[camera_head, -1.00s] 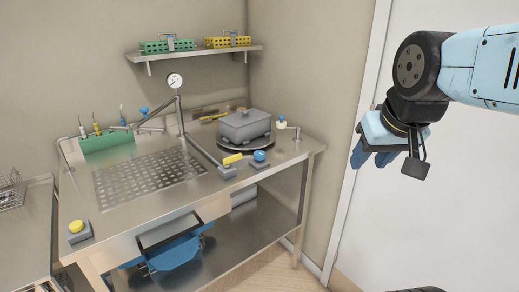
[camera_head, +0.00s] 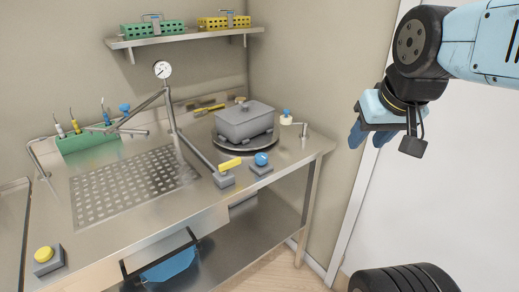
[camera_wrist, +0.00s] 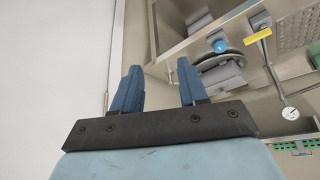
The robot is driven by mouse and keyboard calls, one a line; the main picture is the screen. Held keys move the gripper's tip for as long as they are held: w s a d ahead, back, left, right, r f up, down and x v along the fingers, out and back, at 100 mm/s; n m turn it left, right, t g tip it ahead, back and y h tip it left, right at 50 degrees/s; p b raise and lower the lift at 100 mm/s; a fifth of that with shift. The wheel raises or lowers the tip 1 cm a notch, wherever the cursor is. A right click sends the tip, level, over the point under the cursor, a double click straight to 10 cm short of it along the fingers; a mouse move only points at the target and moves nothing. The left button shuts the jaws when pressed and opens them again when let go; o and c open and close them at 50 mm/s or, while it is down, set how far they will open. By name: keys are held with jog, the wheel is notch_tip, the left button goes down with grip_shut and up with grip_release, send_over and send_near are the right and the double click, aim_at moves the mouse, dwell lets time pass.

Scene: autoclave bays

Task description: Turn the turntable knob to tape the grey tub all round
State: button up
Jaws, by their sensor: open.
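The grey tub (camera_head: 244,119), with a lid, sits on the dark round turntable (camera_head: 228,145) at the right end of the steel bench. A blue round knob (camera_head: 261,159) stands on a small grey block in front of the turntable; it also shows in the wrist view (camera_wrist: 220,46). A tape head with a white body and blue top (camera_head: 286,117) stands right of the tub on a small arm. My gripper (camera_head: 368,132) is open and empty, in the air to the right of the bench and apart from everything. Its two blue fingers (camera_wrist: 158,88) show spread in the wrist view.
A yellow-handled lever (camera_head: 230,165) stands left of the blue knob. A gauge (camera_head: 162,69) on a post, a perforated sink plate (camera_head: 128,185), a green tool rack (camera_head: 88,141) and a yellow button (camera_head: 44,254) occupy the bench. A shelf (camera_head: 185,35) hangs above. The space by the white door is free.

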jog(key=o, duration=0.3)
jog(key=shift+w+a+r, duration=0.1)
jog(key=shift+w+r, duration=0.05)
jog(key=shift+w, duration=0.15)
jog(key=shift+o, duration=1)
jog(key=w+a+g, duration=0.2)
jog(key=w+a, duration=0.4)
jog(key=w, duration=0.6)
jog(key=shift+w+a+r+m+g, duration=0.2)
jog(key=shift+w+a+m+g, duration=0.1)
jog(key=shift+m+g, duration=0.1)
jog(key=m+g, duration=0.1)
jog(key=g, duration=0.2)
send_near(261, 155)
jog(key=f, duration=0.9)
jog(key=shift+s+f, duration=0.1)
jog(key=shift+s, duration=0.15)
jog(key=c, duration=1.1)
